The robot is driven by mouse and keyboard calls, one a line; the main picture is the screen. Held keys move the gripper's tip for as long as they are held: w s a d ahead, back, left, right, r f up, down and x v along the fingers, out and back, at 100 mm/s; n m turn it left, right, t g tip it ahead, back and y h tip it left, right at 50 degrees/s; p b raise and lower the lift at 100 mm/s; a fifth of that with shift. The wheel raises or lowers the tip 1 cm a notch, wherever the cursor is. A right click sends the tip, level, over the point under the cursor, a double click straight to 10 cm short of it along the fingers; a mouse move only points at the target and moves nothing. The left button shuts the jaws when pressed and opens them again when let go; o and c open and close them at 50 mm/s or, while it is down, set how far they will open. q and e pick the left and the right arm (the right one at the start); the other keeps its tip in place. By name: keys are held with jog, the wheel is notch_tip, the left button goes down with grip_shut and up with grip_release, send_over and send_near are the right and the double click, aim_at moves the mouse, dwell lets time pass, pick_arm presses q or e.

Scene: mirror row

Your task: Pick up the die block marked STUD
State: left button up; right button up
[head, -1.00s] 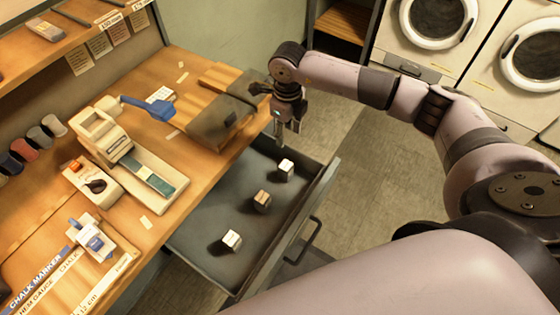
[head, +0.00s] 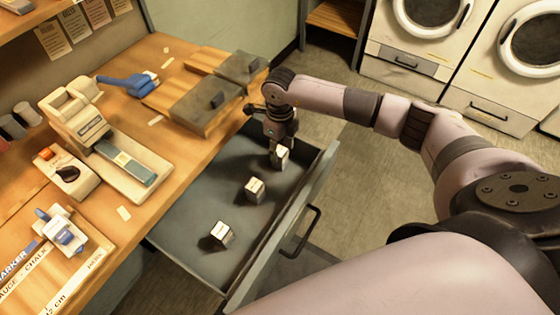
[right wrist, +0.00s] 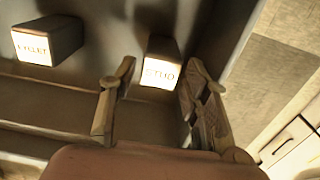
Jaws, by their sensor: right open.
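The die block marked STUD (right wrist: 160,72) lies between my right gripper's open fingers (right wrist: 161,84) in the right wrist view, its label facing the camera. In the head view it is the farthest pale block (head: 282,157) in the open drawer (head: 185,222). My right gripper (head: 277,150) reaches down over it and partly hides it. Both fingers flank the block; I cannot tell whether either touches it. A block that seems to read EYELET (right wrist: 47,41) stands to the left in the wrist view. My left gripper is not in view.
Two other blocks stand in the drawer, a middle one (head: 254,188) and a nearer one (head: 222,234). The drawer front has a dark handle (head: 305,232). The workbench (head: 140,225) on the left carries a press-like device (head: 75,110) and dark-topped boxes (head: 208,105).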

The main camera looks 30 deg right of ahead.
notch_tip(320, 180, down, 3)
jog(key=shift+r+b, duration=0.1)
jog(key=shift+b, duration=0.45)
jog(key=shift+r, duration=0.1)
grip_shut()
